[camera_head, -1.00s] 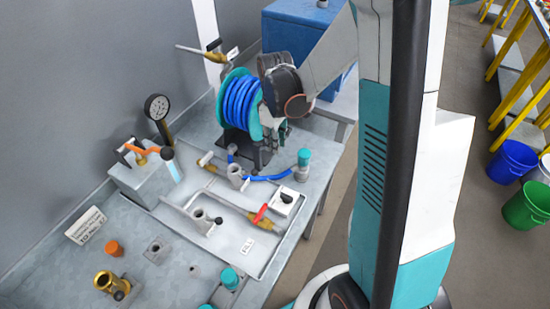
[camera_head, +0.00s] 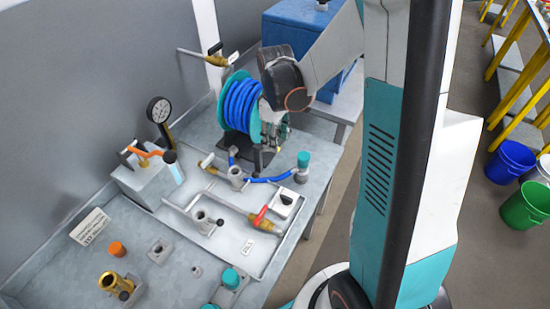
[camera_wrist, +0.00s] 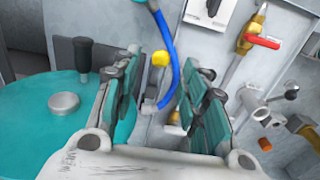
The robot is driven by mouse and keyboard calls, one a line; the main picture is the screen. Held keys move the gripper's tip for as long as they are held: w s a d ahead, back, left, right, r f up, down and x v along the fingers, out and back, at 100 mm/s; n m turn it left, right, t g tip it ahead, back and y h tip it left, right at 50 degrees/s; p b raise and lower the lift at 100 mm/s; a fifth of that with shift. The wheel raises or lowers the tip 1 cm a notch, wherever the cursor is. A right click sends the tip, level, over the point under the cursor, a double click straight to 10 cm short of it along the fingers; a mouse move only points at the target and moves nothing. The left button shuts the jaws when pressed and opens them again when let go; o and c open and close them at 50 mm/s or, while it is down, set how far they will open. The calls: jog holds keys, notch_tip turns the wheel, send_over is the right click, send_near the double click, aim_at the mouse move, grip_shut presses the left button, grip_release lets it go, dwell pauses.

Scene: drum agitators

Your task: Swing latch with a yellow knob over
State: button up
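A yellow knob (camera_wrist: 160,59) on a short stalk shows in the wrist view, beyond and between my fingers. The lower part of the latch is partly hidden behind the blue hose and my fingers. In the head view a small yellow spot (camera_head: 279,149), probably this knob, shows below my gripper at the reel's right side. My gripper (camera_wrist: 163,100) is open, with its two fingers spread apart and nothing between them touching. In the head view my gripper (camera_head: 274,127) hangs beside the hose reel (camera_head: 240,102) and is partly hidden by my wrist.
The reel's teal disc (camera_wrist: 45,115) with a black crank handle (camera_wrist: 83,54) is close on the left finger's side. A blue hose (camera_wrist: 168,50) passes near the knob. A red-handled valve (camera_head: 262,219) and a black-knobbed white box (camera_head: 287,204) sit on the tray.

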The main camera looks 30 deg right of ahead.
jog(key=shift+r+p, duration=1.6)
jog(key=shift+r, duration=1.3)
